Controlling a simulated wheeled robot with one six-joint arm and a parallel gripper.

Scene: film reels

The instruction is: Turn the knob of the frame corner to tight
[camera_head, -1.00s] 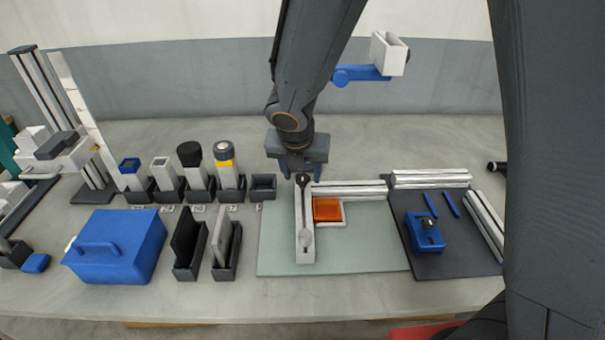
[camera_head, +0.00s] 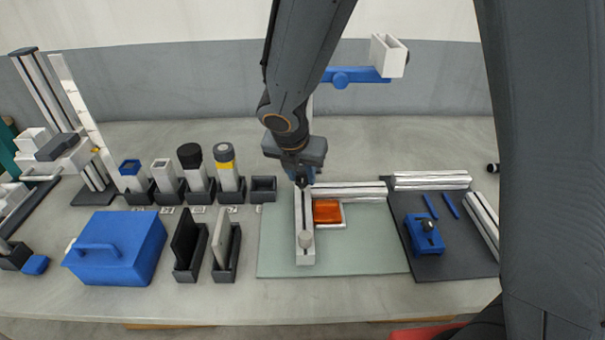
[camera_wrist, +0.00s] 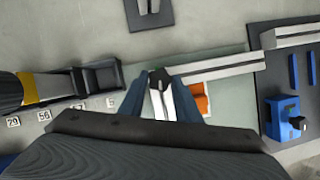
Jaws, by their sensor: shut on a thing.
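The frame corner lies on a pale green mat (camera_head: 275,255). It is made of a light rail (camera_head: 305,222) running toward the front and a second rail (camera_head: 350,191) running right. Its small black knob (camera_wrist: 158,76) sits at the far end of the first rail, where the rails meet. My gripper (camera_head: 301,180) points down at this corner. In the wrist view its blue fingers reach to both sides of the knob, and it is shut on the knob. The head view mostly hides the knob behind the fingers.
An orange block (camera_head: 327,212) sits inside the corner. To the right, a dark mat (camera_head: 450,262) holds a blue clamp-like part (camera_head: 424,234) and more rails. To the left stand several holders and a blue box (camera_head: 118,250). An empty dark tray (camera_head: 264,189) is close to my gripper.

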